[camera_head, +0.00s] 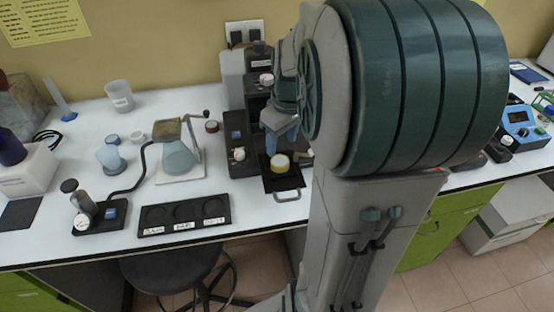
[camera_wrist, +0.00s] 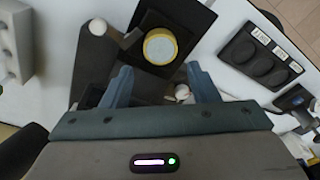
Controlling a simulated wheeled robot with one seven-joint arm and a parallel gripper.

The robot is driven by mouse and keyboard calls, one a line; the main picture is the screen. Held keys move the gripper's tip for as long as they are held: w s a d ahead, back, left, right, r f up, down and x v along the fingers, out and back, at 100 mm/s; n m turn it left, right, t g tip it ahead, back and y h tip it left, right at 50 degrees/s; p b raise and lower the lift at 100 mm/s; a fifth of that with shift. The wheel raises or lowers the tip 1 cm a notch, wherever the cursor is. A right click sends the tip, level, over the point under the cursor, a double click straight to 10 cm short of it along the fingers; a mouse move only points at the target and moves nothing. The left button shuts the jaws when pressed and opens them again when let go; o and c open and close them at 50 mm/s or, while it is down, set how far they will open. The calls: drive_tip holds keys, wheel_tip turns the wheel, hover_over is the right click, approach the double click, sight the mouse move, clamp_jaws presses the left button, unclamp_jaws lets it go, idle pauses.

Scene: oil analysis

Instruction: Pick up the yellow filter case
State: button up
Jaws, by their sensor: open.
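The yellow filter case (camera_head: 280,162) is a small round piece with a yellow rim and a pale top. It sits on a black pulled-out tray (camera_head: 287,184) at the front of the dark machine (camera_head: 250,110). In the wrist view the yellow filter case (camera_wrist: 160,46) lies just beyond the fingertips, roughly midway between them. My gripper (camera_wrist: 160,72) is open and empty, its two blue fingers spread apart. In the head view my gripper (camera_head: 282,125) is above and behind the case, partly hidden by my arm.
A black three-slot holder (camera_head: 184,231) with labels lies left of the tray. A glass flask on a stand (camera_head: 180,155), a small burner-like device (camera_head: 85,205) and a white cup (camera_head: 119,95) stand further left. A blue meter (camera_head: 520,125) is at far right. A stool (camera_head: 172,268) stands in front.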

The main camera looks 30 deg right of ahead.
sight(280, 160)
drive_tip(key=shift+w+f+p, duration=0.2)
drive_tip(key=shift+f+p, duration=0.1)
drive_tip(key=shift+f, duration=2.85)
drive_tip(key=c, duration=0.7)
